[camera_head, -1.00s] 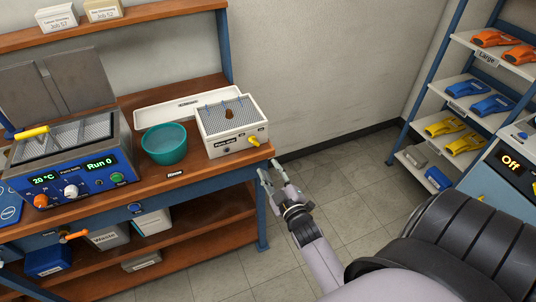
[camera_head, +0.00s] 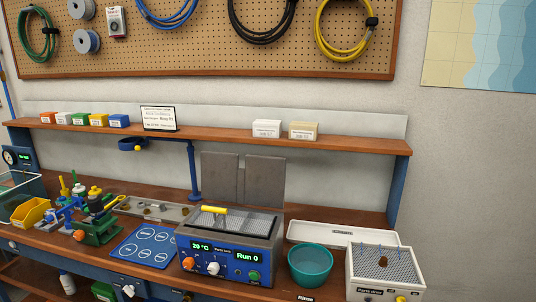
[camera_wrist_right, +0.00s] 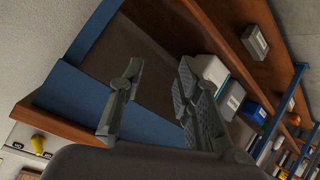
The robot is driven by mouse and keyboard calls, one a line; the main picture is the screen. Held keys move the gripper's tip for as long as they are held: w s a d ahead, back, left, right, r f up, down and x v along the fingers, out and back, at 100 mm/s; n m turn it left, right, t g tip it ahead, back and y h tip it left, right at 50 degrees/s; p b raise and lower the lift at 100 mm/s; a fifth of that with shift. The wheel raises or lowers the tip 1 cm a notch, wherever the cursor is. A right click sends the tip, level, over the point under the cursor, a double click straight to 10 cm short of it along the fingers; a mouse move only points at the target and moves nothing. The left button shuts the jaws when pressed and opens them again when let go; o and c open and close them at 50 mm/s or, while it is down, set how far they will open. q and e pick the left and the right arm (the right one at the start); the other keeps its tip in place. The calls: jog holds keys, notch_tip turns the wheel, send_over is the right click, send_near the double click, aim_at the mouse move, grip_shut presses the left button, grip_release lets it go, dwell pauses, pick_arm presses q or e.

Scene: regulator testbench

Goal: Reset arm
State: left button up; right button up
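My right gripper (camera_wrist_right: 160,105) shows in the right wrist view with its two fingers spread apart and nothing between them. Beyond it are the blue frame and brown wood of the bench, seen tilted, and it touches none of them as far as I can tell. In the head view neither of my arms is visible, so my left gripper is not seen.
The workbench carries a blue parts bath (camera_head: 230,250) reading Run 0, a teal bowl (camera_head: 310,264), a parts dryer (camera_head: 385,272) and a white tray (camera_head: 340,233). A green vise (camera_head: 97,230) stands left. Bins (camera_wrist_right: 212,72) sit on the lower shelf.

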jog(key=s+a+f+g+y, duration=0.1)
jog(key=s+a+f+g, duration=0.15)
jog(key=s+f, duration=0.45)
jog(key=s+a+f+g, duration=0.2)
jog(key=s+f+g, duration=0.1)
jog(key=s+f, duration=0.5)
jog(key=s+f+g, duration=0.2)
jog(key=s+f, duration=0.1)
jog(key=s, duration=0.6)
jog(key=s+f+m+g+b, duration=0.1)
jog(key=s+f+g, duration=0.2)
jog(key=s, duration=0.6)
jog(key=shift+s+d+f+m, duration=0.3)
jog(key=shift+s+f, duration=0.1)
jog(key=shift+f, duration=0.35)
